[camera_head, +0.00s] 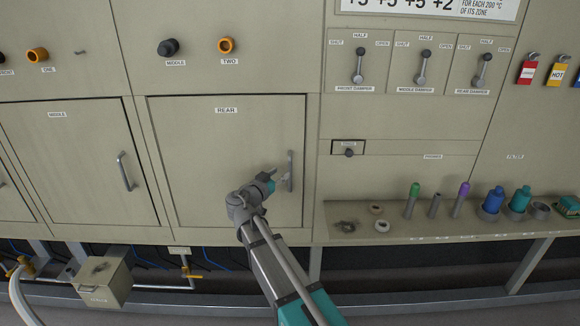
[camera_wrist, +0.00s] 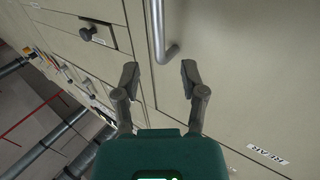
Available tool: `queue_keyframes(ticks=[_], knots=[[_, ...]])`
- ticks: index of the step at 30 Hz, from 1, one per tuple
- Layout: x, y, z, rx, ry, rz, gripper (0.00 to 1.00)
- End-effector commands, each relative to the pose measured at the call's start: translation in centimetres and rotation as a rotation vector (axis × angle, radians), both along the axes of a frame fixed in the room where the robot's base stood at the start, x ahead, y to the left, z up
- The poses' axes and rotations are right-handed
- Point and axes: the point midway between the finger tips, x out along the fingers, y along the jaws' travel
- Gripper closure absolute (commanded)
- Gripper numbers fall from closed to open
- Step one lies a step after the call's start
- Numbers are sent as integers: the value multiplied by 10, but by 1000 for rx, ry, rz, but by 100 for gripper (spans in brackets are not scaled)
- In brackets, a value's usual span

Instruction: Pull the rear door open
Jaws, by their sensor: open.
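The rear door (camera_head: 205,150) is a flat beige panel labelled REAR, and it looks shut flush in its frame. Its grey vertical bar handle (camera_head: 290,165) is on the door's right side. In the wrist view the handle (camera_wrist: 157,28) comes in from the top edge, and its bent end lies just beyond the space between my fingertips. My gripper (camera_wrist: 159,70) is open and empty, with one finger to each side of the handle's line. In the head view my gripper (camera_head: 278,179) is at the handle's lower left, and I cannot tell whether they touch.
The middle door (camera_head: 65,160) with its own handle (camera_head: 125,171) is to the left. A shelf (camera_head: 450,231) with bottles and small parts juts out at the right. A metal box (camera_head: 103,281) hangs below left. Damper levers (camera_head: 421,68) are above right.

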Motion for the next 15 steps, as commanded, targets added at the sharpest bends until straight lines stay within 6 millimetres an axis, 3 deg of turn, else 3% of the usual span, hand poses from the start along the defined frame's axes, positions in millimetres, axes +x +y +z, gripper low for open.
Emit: queue_keyframes(ticks=[6,15], knots=[[29,-19,0,0,0,-2,46],[51,-34,0,0,0,0,46]])
